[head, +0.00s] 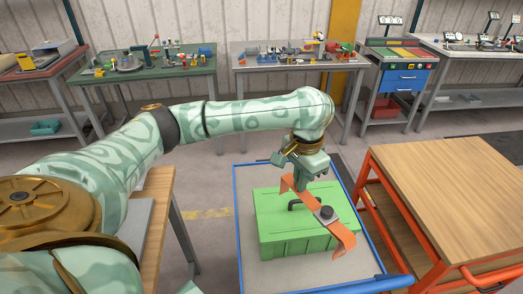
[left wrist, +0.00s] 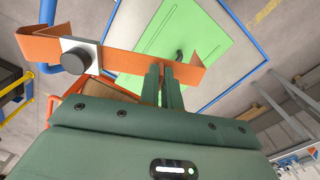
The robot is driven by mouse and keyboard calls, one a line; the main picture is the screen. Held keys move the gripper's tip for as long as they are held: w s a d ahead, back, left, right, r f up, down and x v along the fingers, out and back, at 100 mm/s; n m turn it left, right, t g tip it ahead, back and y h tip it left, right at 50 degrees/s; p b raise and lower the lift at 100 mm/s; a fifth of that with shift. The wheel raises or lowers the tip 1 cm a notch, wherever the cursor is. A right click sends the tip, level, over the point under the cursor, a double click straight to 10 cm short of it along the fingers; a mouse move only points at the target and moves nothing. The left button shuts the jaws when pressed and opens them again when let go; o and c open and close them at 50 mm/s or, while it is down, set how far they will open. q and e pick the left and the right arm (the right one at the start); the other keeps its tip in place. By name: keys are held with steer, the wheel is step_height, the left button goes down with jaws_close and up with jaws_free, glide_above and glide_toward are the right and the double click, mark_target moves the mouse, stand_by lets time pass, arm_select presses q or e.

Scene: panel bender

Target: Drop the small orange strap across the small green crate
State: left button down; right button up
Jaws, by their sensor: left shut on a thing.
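The small orange strap (head: 342,232) is a bent band with a dark round knob on a pale plate. My left gripper (head: 304,190) is shut on the strap and holds it over the small green crate (head: 290,238). In the left wrist view, the strap (left wrist: 130,60) runs across in front of the fingertips (left wrist: 163,75), with its knob to the left. The green crate (left wrist: 200,35) lies beyond it there. The crate has a dark handle on its lid. I cannot tell whether the strap touches the lid. My right gripper is not in view.
The crate stands on a grey trolley top with a blue rail (head: 237,215). A wooden-topped orange cart (head: 445,195) stands close on the right. A wooden table (head: 155,215) is on the left. Benches with tools (head: 290,62) line the back wall.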

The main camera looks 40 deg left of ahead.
arm_select(q)
steer(key=w+a+f+m+p, duration=0.1)
steer(key=w+a+f+m, duration=0.15)
steer(key=a, duration=0.35)
steer(key=m+p, duration=0.1)
steer(key=m, duration=0.1)
glide_above(271, 199)
step_height(271, 199, down, 2)
step_height(271, 199, down, 5)
steer(key=b, duration=0.6)
steer(key=shift+f, duration=0.1)
step_height(271, 199, down, 3)
steer(key=b, duration=0.4)
steer(key=shift+f+b, duration=0.1)
steer(key=shift+b, duration=0.3)
steer(key=shift+f, duration=1.15)
steer(key=shift+f+p, duration=0.25)
steer(key=shift+p, duration=0.2)
